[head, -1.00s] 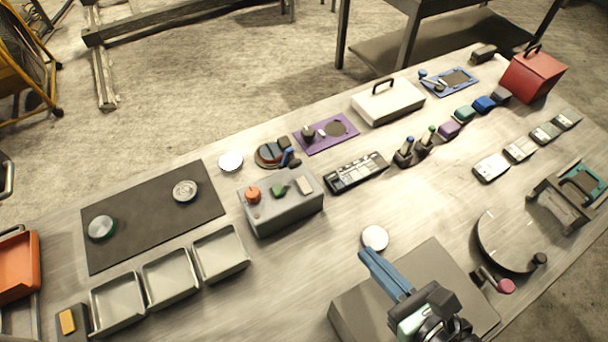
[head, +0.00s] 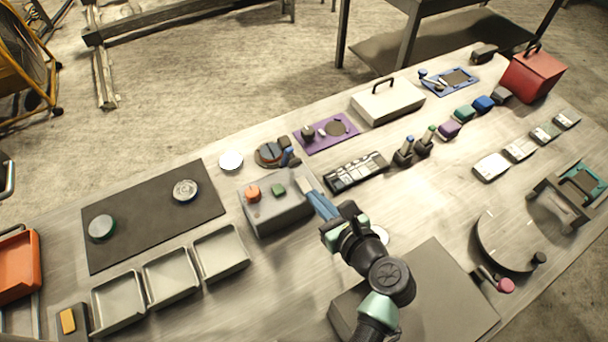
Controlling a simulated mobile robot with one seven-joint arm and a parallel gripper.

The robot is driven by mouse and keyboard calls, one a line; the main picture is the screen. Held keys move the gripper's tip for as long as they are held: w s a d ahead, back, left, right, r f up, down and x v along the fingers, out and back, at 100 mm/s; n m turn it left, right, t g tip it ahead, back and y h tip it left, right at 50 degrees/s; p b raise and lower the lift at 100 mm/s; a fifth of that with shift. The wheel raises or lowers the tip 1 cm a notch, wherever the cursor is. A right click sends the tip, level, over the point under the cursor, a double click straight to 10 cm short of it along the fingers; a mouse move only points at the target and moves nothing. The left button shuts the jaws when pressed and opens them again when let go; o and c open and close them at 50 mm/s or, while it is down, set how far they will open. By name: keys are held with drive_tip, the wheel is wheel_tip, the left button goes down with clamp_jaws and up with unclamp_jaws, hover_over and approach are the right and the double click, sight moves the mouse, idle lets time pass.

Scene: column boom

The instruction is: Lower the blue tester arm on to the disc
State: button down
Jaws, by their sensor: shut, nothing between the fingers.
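A disc on that unit is too small to make out clearly. A blue plate (head: 462,84) at the back also carries a blue-ended arm (head: 430,77), so I cannot be sure which is the tester. My gripper (head: 312,194) has blue fingers, shut and empty. In the picture it overlaps the right edge of the control box, below and right of the round unit and apart from it.
The grey control box (head: 278,216) carries an orange knob (head: 253,192) and a green button (head: 278,189). A keypad (head: 355,172) lies to its right. A purple plate (head: 313,145) and white case (head: 388,103) stand behind. Open trays (head: 170,277) are at left.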

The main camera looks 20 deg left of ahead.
sight(287, 158)
drive_tip(key=w+a, duration=0.1)
drive_tip(key=a, duration=0.1)
drive_tip(key=w+a+r+p, duration=0.1)
drive_tip(key=w+a, duration=0.1)
drive_tip(key=shift+w+a, duration=0.15)
drive_tip(key=shift+w, duration=0.1)
drive_tip(key=shift+a+r+p, duration=0.1)
drive_tip(key=shift+r+p, duration=0.2)
drive_tip(key=shift+p, duration=0.55)
drive_tip(key=shift+w+h, duration=0.1)
drive_tip(key=shift+h, duration=0.2)
drive_tip(key=shift+a+r+g+p, duration=0.1)
drive_tip(key=shift+g+p, duration=0.2)
drive_tip(key=shift+p, duration=0.3)
